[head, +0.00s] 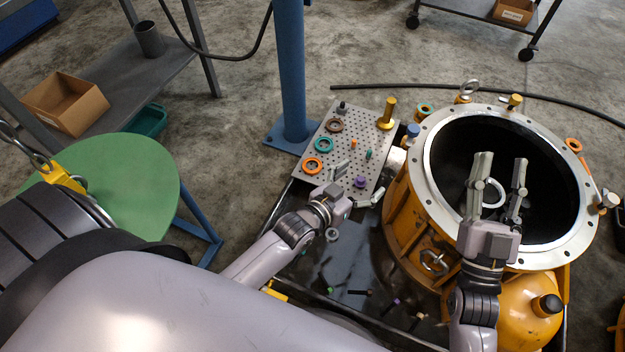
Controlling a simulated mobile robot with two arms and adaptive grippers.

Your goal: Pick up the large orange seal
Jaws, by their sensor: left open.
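An orange seal ring (312,166) lies flat on the perforated plate (372,165), at its left front corner. Another orange ring (574,145) is on the right rim of the yellow housing. My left gripper (356,183) is open over the plate's front edge, to the right of the first orange ring and apart from it. A purple part (360,182) shows between its fingers. My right gripper (501,168) has its fingers spread apart over the housing's dark opening. A pale ring (494,193) shows between those fingers; I cannot tell whether it touches them.
The plate also bears a teal ring (324,145), a brown ring (334,126) and a gold post (388,114). The yellow housing (408,215) stands to the right of the plate. A blue column (291,75) rises behind the plate. Small parts lie on the dark tray (345,272) in front.

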